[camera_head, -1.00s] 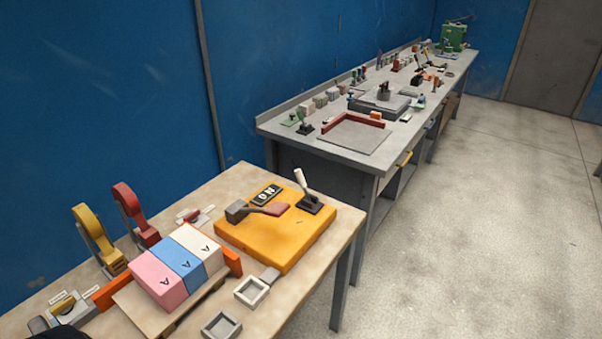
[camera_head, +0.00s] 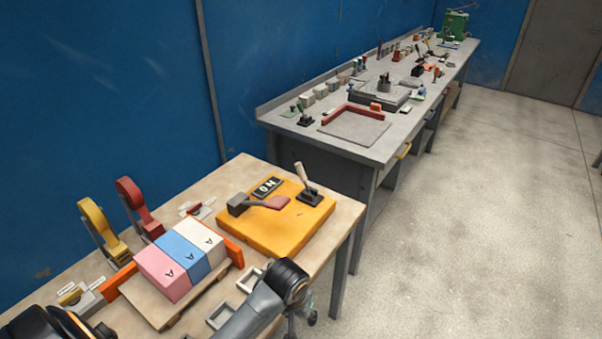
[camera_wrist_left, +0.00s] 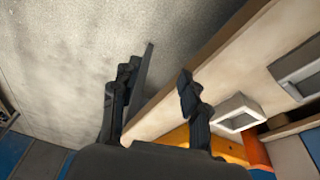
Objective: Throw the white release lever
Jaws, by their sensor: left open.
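The white release lever (camera_head: 303,176) stands on a small black base at the far right corner of an orange block (camera_head: 262,235). Its handle leans slightly left. My left gripper (camera_head: 300,318) is low in the head view, in front of the table's right edge, nearer to me than the lever and apart from it. In the left wrist view its two fingers (camera_wrist_left: 156,88) are spread with nothing between them. The orange block shows partly behind the fingers there (camera_wrist_left: 178,136); I cannot see the lever in that view. My right gripper is not in view.
Pink, blue and white blocks (camera_head: 203,247) lie between orange end pieces left of the orange block. Small square trays (camera_head: 222,315) lie in front. A grey bench (camera_head: 395,150) stands behind.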

